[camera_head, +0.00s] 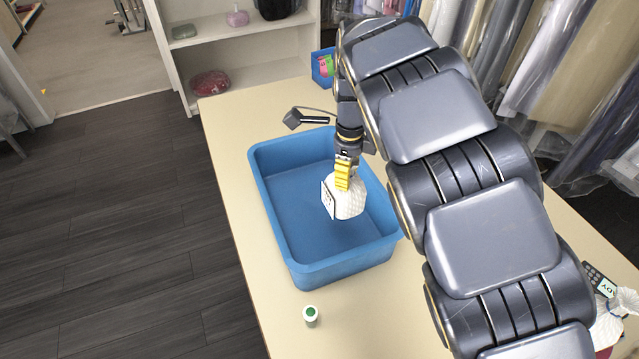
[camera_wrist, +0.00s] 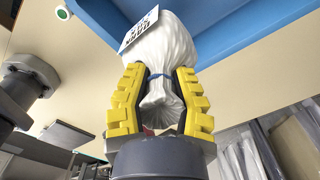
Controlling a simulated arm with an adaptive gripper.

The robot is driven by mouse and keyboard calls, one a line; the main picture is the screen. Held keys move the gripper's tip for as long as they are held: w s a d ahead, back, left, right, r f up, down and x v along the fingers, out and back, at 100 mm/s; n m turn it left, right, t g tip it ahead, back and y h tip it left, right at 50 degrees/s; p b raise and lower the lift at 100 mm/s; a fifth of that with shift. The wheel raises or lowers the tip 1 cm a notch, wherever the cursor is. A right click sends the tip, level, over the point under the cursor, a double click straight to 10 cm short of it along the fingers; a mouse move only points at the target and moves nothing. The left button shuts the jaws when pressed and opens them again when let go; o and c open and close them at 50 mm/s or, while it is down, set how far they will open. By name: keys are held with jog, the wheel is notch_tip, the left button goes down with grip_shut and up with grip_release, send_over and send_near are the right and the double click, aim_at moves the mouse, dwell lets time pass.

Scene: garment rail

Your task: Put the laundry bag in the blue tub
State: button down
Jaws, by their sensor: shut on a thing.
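The laundry bag (camera_head: 348,205) is white, with a printed tag on its left side. It shows within the blue tub's outline in the head view; I cannot tell if it touches the tub floor. My gripper (camera_head: 343,176) has yellow fingers and is shut on the bag's neck from above. The wrist view shows both fingers (camera_wrist: 159,78) on either side of the gathered neck, by a blue tie, with the bag (camera_wrist: 168,45) bulging beyond them. The blue tub (camera_head: 335,270) stands on the table and otherwise looks empty; its edge also shows in the wrist view (camera_wrist: 240,25).
A small green-topped container (camera_head: 310,315) stands on the table (camera_head: 255,310) in front of the tub. A small blue bin (camera_head: 322,68) sits behind. Another white bag with a tag (camera_head: 607,288) is at lower right. Plastic-covered garments (camera_head: 560,70) hang at right.

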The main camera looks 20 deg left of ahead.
jog(key=shift+w+a, duration=0.15)
jog(key=shift+a, duration=0.5)
jog(key=shift+a+f, duration=0.15)
jog(key=shift+f, duration=0.25)
notch_tip(320, 180, down, 14)
jog(key=shift+f, duration=0.15)
jog(key=c, duration=1)
grip_release()
notch_tip(320, 180, up, 12)
jog(key=shift+r, duration=0.1)
